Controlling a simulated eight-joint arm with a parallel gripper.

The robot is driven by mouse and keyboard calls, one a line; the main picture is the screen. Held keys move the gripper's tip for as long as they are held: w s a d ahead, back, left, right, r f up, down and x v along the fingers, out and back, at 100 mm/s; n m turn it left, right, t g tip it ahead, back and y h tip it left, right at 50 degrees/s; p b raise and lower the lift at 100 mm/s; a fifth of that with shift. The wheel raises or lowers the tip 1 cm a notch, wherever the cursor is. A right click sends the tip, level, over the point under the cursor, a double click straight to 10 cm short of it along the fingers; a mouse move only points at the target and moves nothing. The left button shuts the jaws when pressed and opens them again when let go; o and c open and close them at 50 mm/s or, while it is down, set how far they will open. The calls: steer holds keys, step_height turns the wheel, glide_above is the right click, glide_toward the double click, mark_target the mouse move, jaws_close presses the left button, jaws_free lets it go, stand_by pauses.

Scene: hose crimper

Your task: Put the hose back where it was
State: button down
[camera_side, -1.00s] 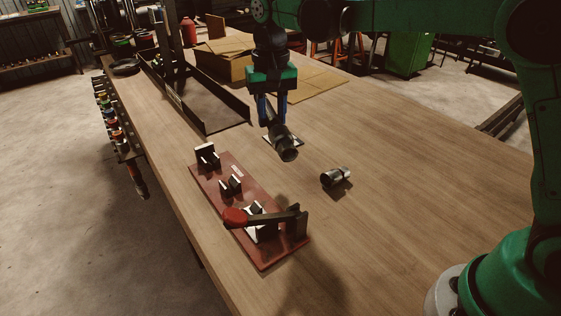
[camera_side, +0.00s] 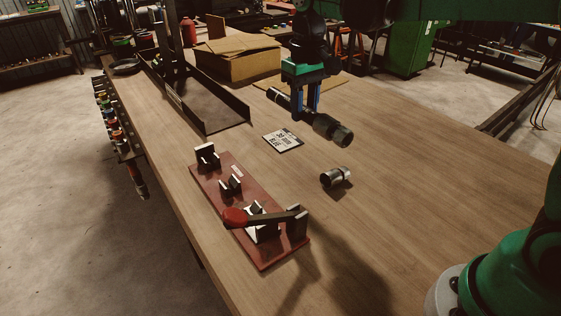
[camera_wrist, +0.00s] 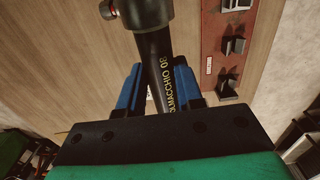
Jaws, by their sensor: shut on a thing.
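My gripper (camera_side: 306,103) is shut on the hose (camera_side: 326,127), a dark cylinder with a wider fitting at its near right end and a pale-ringed end at the far left. The hose is held roughly level above the table. In the wrist view, the hose (camera_wrist: 162,65) passes between the blue fingers (camera_wrist: 160,90) and shows yellow lettering. The red crimper base (camera_side: 208,186) lies on the table to the left, with black upright holders (camera_side: 230,184) and a red-handled lever (camera_side: 262,217).
A metal ferrule (camera_side: 336,177) lies on the table below and to the right. A black-and-white marker card (camera_side: 283,141) lies flat left of my gripper. A tray (camera_side: 210,108) and cardboard box (camera_side: 237,65) stand behind. The right side of the table is clear.

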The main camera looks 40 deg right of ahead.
glide_toward(281, 176)
steer(key=shift+f, duration=2.9)
steer(key=shift+f, duration=0.45)
jaws_free()
steer(key=shift+r, duration=0.15)
step_height(281, 176, up, 8)
stand_by(1.8)
